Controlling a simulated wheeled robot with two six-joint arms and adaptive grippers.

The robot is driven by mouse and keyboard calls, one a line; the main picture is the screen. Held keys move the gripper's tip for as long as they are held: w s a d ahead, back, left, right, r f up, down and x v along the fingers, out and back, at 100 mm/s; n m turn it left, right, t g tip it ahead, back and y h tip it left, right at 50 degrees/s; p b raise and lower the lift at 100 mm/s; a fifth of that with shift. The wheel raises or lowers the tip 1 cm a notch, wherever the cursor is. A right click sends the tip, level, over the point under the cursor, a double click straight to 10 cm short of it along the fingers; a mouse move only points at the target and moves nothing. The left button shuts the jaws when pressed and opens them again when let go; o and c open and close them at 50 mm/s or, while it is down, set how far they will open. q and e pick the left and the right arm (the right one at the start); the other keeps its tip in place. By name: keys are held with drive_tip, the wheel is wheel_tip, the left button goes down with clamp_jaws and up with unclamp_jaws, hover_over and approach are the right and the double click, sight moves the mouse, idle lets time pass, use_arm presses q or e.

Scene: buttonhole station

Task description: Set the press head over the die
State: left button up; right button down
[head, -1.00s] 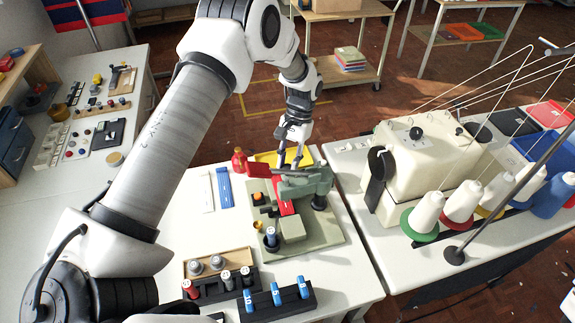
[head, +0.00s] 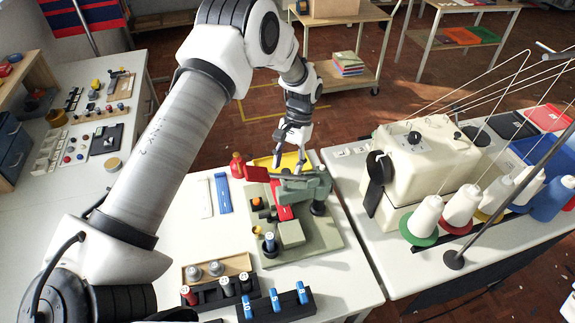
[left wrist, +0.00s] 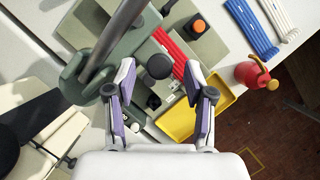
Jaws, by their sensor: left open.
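The grey-green press (head: 318,186) stands on its base plate (head: 322,236). Its arm (head: 296,186) lies across a red strip (head: 282,204); the wrist view shows the arm (left wrist: 112,55) at left. I cannot make out the die clearly, nor whether the head is over it. My left gripper (head: 288,166) is open above the far side of the press, pointing down. In the wrist view the open fingers (left wrist: 163,98) stand apart, with a round black knob (left wrist: 159,66) between and beyond them. I cannot tell whether either finger touches it. My right gripper is not in view.
A yellow tray (left wrist: 205,108) and a red oil can (left wrist: 251,75) are close to the gripper. An orange button box (head: 257,203) and blue-topped tool (head: 270,243) are on the base's left side. Racks (head: 277,303) stand in front.

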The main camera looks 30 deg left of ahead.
use_arm(q)
drive_tip(key=v, duration=1.1)
drive_tip(key=shift+r, duration=0.2)
drive_tip(key=shift+w, duration=0.1)
